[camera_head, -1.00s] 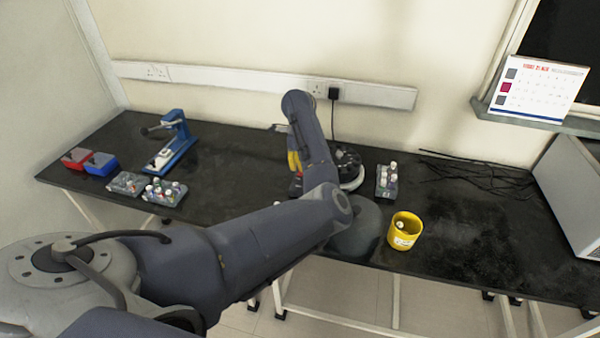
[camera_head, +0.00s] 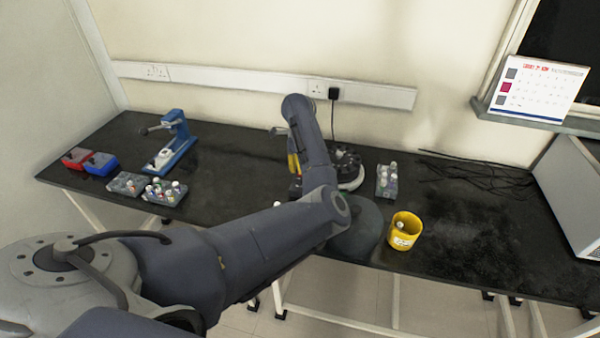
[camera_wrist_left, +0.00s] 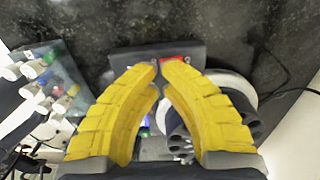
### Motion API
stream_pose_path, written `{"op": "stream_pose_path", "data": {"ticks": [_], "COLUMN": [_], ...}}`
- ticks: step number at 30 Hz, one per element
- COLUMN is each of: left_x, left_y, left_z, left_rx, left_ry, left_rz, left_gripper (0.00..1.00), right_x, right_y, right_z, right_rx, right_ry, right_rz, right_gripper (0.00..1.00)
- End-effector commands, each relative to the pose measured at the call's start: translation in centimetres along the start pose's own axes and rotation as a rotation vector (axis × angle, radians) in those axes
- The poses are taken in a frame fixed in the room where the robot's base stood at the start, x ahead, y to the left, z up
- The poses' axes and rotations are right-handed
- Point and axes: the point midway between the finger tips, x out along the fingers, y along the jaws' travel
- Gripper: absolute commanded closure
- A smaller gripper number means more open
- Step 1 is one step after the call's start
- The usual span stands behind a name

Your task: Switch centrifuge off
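The centrifuge (camera_head: 350,168) stands near the back middle of the black bench, partly hidden behind my left arm. In the left wrist view its pale round rim (camera_wrist_left: 236,82) and dark rotor show on the right, partly behind a finger. A dark box with a red switch (camera_wrist_left: 181,61) shows right by the fingertips; whether they touch it I cannot tell. My left gripper (camera_head: 293,163) points down beside the centrifuge. Its yellow fingers (camera_wrist_left: 161,67) curve together with tips almost meeting and nothing visible held between them. My right gripper is not in view.
A tube rack (camera_head: 387,181) stands right of the centrifuge, and a yellow cup (camera_head: 404,231) sits nearer the front edge. Cables (camera_head: 485,182) lie at the back right. Racks (camera_head: 164,192), a blue stand (camera_head: 172,143) and small boxes (camera_head: 100,163) occupy the left.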

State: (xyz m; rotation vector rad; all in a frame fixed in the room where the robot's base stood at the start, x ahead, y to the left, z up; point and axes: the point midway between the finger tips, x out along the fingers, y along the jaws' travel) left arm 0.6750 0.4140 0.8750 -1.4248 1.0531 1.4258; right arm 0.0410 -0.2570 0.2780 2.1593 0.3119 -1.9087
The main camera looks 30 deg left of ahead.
Motion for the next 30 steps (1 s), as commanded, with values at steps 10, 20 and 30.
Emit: {"op": "stream_pose_path", "data": {"ticks": [10,20,30], "left_x": [0.5,0.8,1.3], "left_y": [0.0,0.0,0.0], "left_z": [0.0,0.0,0.0], "left_rx": [0.000,0.000,0.000], "left_ry": [0.000,0.000,0.000], "left_rz": [0.001,0.000,0.000], "left_gripper": [1.00,1.00,1.00], "right_x": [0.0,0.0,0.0], "right_y": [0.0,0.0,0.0], "right_z": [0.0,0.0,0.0], "right_rx": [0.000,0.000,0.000], "right_ry": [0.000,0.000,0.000], "right_rz": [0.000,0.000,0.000], "right_gripper": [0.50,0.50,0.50]}}
